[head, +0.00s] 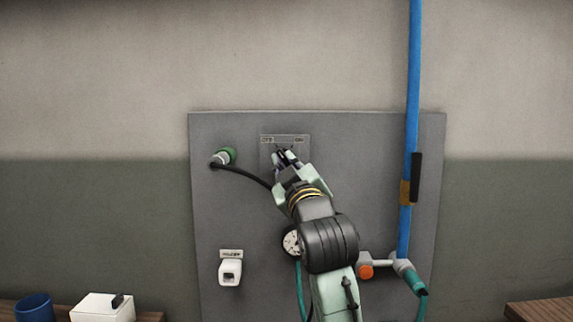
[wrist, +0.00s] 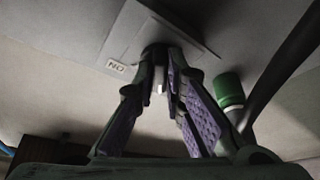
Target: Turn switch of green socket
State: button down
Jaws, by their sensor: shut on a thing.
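The switch plate (head: 285,137) is a grey plate with small labels at its top left and top right, on the grey wall panel. My gripper (head: 286,155) is at the plate and covers the switch in the head view. In the wrist view, my gripper (wrist: 163,75) has its fingers closed around a dark knob (wrist: 155,52) on the plate, with a pale mark between the fingertips. An ON label (wrist: 117,66) shows beside it. The green socket (head: 229,155) sits left of the plate with a black cable at it; it also shows in the wrist view (wrist: 229,88).
The black cable (head: 240,172) runs from the green socket behind my arm. A round gauge (head: 291,243) and a white socket (head: 230,270) are lower on the panel. A blue pipe (head: 413,80) and an orange knob (head: 366,272) are at the right.

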dwell(0.3)
jog(key=c, duration=1.7)
grip_release()
jog(key=shift+o, duration=0.2)
jog(key=v, duration=1.2)
